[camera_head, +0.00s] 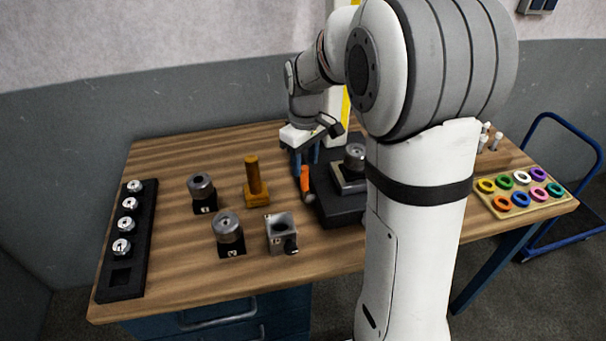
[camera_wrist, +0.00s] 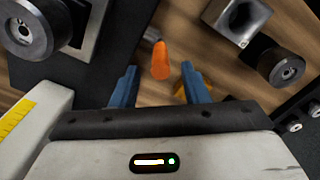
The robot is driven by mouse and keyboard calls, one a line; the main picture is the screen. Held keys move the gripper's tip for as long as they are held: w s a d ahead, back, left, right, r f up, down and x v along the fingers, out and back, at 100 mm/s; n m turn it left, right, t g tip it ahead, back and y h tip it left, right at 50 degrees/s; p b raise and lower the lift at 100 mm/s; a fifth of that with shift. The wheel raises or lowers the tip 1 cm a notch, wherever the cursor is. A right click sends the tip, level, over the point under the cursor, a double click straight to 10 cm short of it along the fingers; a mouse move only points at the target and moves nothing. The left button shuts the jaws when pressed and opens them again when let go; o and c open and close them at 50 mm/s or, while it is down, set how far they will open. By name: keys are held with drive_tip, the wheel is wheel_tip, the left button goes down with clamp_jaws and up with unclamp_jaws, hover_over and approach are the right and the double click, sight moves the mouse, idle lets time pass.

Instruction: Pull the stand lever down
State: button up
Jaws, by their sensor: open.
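The stand lever has an orange handle (camera_head: 305,179) at the left side of the dark stand (camera_head: 341,208) in the head view. In the wrist view the orange handle (camera_wrist: 160,60) shows just beyond the fingertips, roughly between their lines, with a grey shaft end behind it. My gripper (camera_head: 306,162) hangs above and close to the lever. In the wrist view its two blue fingers (camera_wrist: 158,82) are apart with nothing between them. I cannot tell whether any finger touches the handle. My arm hides the right part of the stand.
A metal cylinder sits on a block (camera_head: 349,180) on the stand. A black rack (camera_head: 113,284) lies at far left, a ring tray (camera_head: 526,205) at right.

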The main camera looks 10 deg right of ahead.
sight(305, 179)
wheel_tip(305, 179, down, 6)
drive_tip(key=shift+f, duration=0.2)
clamp_jaws()
idle(0.5)
